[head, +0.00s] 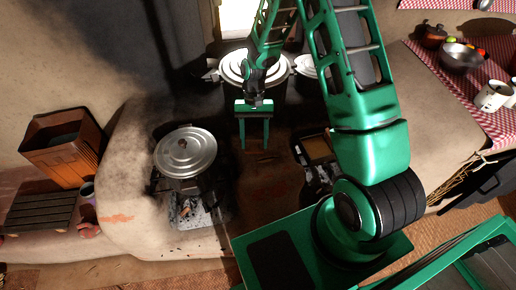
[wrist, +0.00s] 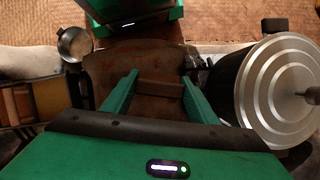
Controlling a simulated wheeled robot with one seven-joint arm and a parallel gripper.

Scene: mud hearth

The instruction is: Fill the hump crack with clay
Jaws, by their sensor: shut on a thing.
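My gripper (head: 255,146) points down over the brown middle hump (head: 262,190) of the mud hearth, between the two fire openings. In the wrist view its green fingers (wrist: 159,88) are shut on a small brown block (wrist: 160,88), which looks like clay. The block is too small and dark to make out in the head view. The hump also shows below the fingers in the wrist view (wrist: 108,72), with reddish-brown patches. I cannot clearly make out a crack in it. An orange-red smear (head: 117,218) marks the hearth's front left wall.
A lidded pot (head: 186,152) stands left of my gripper, close by in the wrist view. Larger pots (head: 238,66) stand behind it. An opening with a tan-topped thing (head: 318,148) lies right. A wooden crate (head: 65,160) and slatted stand (head: 40,210) are far left.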

